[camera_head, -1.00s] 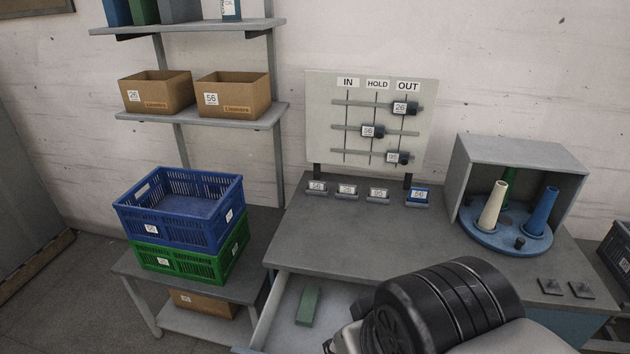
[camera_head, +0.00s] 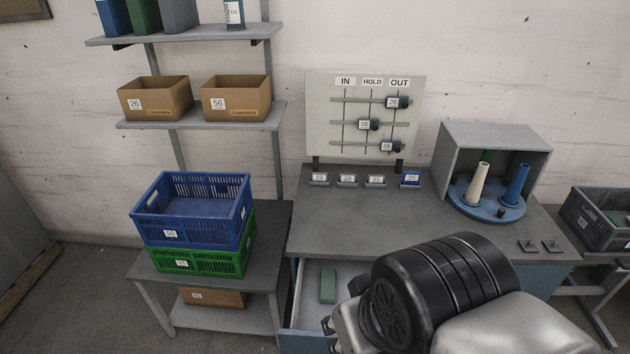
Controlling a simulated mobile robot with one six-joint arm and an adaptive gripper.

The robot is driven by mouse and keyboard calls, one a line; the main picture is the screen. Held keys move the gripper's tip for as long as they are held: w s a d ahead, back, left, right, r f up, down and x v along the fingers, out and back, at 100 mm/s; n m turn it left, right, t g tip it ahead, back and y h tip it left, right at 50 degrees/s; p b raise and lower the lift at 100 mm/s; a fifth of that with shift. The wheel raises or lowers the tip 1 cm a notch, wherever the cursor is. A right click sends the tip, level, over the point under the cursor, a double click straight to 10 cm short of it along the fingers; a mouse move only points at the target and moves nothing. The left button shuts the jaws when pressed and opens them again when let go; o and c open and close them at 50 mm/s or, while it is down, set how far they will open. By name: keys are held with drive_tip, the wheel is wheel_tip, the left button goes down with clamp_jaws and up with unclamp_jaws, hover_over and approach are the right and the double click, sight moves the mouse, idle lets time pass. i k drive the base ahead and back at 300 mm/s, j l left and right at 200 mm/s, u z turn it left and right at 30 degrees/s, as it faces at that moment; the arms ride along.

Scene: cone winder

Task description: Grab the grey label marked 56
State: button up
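Several small label stands sit in a row on the desk below the board. Three carry pale grey labels: the left one (camera_head: 319,178), the middle one (camera_head: 347,179) and the right one (camera_head: 375,180). Their numbers are too small to read surely, so I cannot tell which is the 56. The fourth, at the right end, has a blue label (camera_head: 410,180). My arm fills the lower right. Small dark parts at its left edge look like part of my gripper (camera_head: 329,335), low in front of the desk and well away from the labels; its fingers are not clearly visible.
The board (camera_head: 340,143) with IN, HOLD and OUT columns holds numbered sliders. An open drawer (camera_head: 304,300) holds a green block (camera_head: 328,286). A cone carousel (camera_head: 456,190) stands right. Blue (camera_head: 150,232) and green (camera_head: 165,266) crates are stacked left. The middle desktop is clear.

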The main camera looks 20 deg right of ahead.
sight(315, 176)
drive_tip(key=i+j+z, duration=0.1)
drive_tip(key=j, duration=0.25)
drive_tip(key=i+j+z, duration=0.15)
drive_tip(key=j, duration=0.25)
drive_tip(key=i+j+z, duration=0.1)
drive_tip(key=j, duration=0.3)
drive_tip(key=i+j+z, duration=0.1)
drive_tip(key=j, duration=0.3)
drive_tip(key=i+j+z, duration=0.15)
drive_tip(key=j, duration=0.25)
drive_tip(key=i+z, duration=0.15)
drive_tip(key=i, duration=0.35)
drive_tip(key=i+j+z, duration=0.2)
drive_tip(key=i, duration=0.3)
drive_tip(key=i+z, duration=0.15)
drive_tip(key=i, duration=0.35)
